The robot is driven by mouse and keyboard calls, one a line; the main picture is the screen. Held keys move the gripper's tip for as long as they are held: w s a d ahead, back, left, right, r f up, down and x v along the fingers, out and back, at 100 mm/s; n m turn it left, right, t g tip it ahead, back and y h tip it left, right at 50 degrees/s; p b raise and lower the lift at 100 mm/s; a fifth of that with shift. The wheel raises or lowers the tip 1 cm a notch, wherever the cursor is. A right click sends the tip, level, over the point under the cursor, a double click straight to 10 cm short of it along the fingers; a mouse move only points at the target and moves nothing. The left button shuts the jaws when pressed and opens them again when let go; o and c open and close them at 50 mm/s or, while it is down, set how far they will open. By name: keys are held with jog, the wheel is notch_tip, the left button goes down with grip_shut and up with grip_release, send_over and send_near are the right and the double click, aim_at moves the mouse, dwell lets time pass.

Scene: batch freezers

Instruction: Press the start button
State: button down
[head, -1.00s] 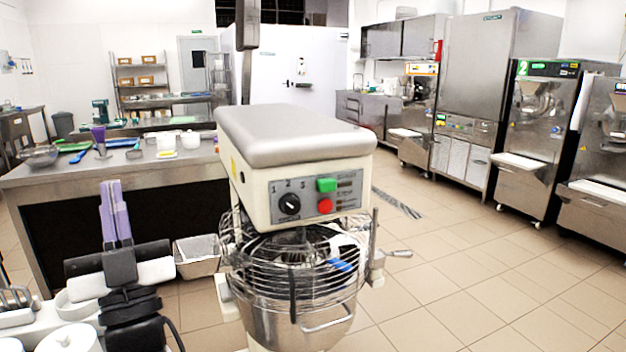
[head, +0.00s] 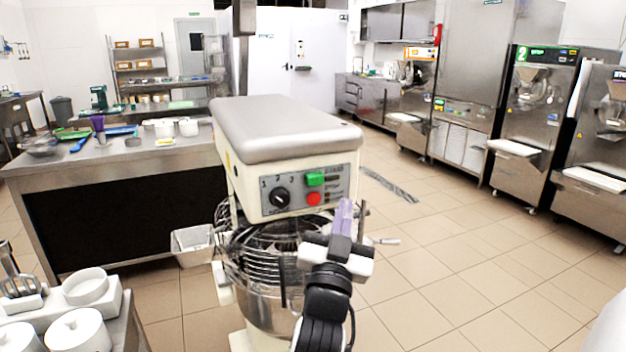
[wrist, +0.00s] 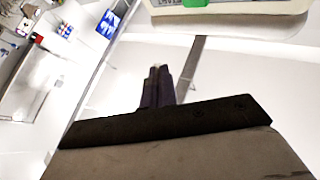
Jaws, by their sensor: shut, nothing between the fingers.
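A planetary mixer (head: 285,130) with a grey top stands in the middle of the head view. Its front panel has a green button (head: 315,180), a red button (head: 314,198) below it and a black dial (head: 280,197) to the left. The green button shows partly at the top edge of the wrist view (wrist: 194,2). My gripper (head: 346,205) has its purple fingers shut and empty, pointing up. In the head view the fingertips appear just right of and below the red button. In the wrist view my gripper (wrist: 157,70) appears below the panel, apart from the green button.
The mixer's wire bowl guard (head: 250,240) is below the panel, partly behind my arm. A steel table (head: 120,165) stands behind at left. White pots (head: 75,330) sit at the lower left. Open tiled floor (head: 450,260) lies to the right.

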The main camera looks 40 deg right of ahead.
aim_at(315, 179)
jog(key=shift+w, duration=0.1)
jog(key=w+d, duration=0.2)
jog(key=w, duration=0.6)
jog(key=shift+w, duration=0.2)
jog(key=shift+w, duration=0.1)
dwell(2.0)
jog(key=shift+w+d, duration=0.1)
jog(key=shift+w, duration=0.2)
